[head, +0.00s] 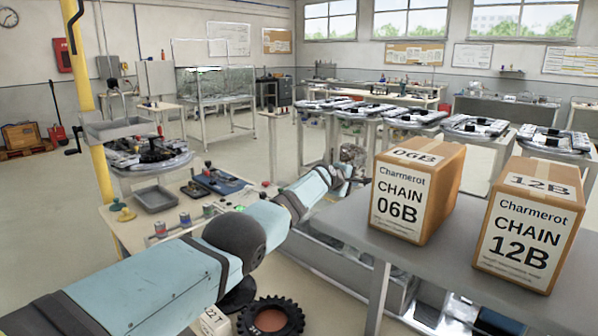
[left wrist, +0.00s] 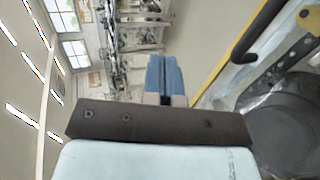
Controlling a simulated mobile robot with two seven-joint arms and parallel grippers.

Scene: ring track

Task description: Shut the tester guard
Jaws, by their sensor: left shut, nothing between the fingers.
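My left arm reaches from the lower left across the middle of the head view, and its far end is small there, near the grey table's far-left edge. In the left wrist view, the blue fingers of my left gripper (left wrist: 165,78) are together with nothing between them. A clear-panelled enclosure (head: 215,88) on a frame stands at the back left, well away from my arm. I cannot tell whether it is the tester guard or whether any guard is open. My right gripper is not in view.
A grey table (head: 350,226) at right holds a Chain 06B box (head: 403,205) and a Chain 12B box (head: 512,241). A yellow post (head: 88,110) and a bench with a grey tray (head: 155,199) stand at left. A black toothed wheel (head: 270,319) is below my arm.

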